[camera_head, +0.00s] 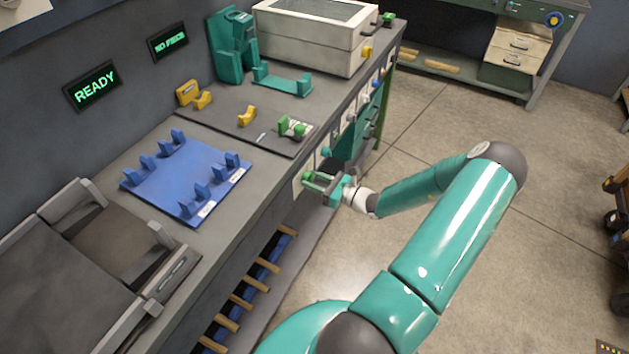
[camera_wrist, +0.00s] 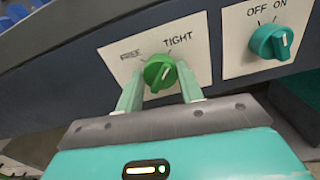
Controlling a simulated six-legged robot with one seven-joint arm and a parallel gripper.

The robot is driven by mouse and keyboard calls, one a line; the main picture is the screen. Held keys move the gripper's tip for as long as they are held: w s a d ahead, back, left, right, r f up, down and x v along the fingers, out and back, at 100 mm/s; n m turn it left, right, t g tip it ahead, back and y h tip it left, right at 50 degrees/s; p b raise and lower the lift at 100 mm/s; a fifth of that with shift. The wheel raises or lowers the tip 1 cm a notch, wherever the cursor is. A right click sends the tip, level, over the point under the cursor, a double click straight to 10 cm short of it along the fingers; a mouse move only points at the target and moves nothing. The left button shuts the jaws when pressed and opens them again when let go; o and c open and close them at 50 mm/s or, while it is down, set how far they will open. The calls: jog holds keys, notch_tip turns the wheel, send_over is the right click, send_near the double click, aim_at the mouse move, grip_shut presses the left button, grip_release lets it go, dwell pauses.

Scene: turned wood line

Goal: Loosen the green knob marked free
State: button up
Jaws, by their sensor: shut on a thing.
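The green knob (camera_wrist: 160,72) sits on a white plate (camera_wrist: 118,56) on the bench's front panel. The plate reads TIGHT at the upper right and has a smaller, blurred word at the upper left. The knob's pale pointer line leans up and right, towards TIGHT. My gripper (camera_wrist: 160,86) has one finger on each side of the knob and is shut on it. In the head view my gripper (camera_head: 318,184) is at the bench's front face, and the knob is hard to make out there.
A teal OFF/ON knob (camera_wrist: 272,42) is close by on the right of the wrist view. The bench top holds a blue fixture plate (camera_head: 180,182), yellow and green holders and a white box (camera_head: 310,40). A READY display (camera_head: 93,85) glows on the wall.

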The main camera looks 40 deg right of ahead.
jog(key=shift+s+f+n, duration=0.1)
jog(key=shift+n, duration=8.6)
jog(key=o, duration=1)
jog(key=v, duration=1.3)
jog(key=shift+s, duration=0.4)
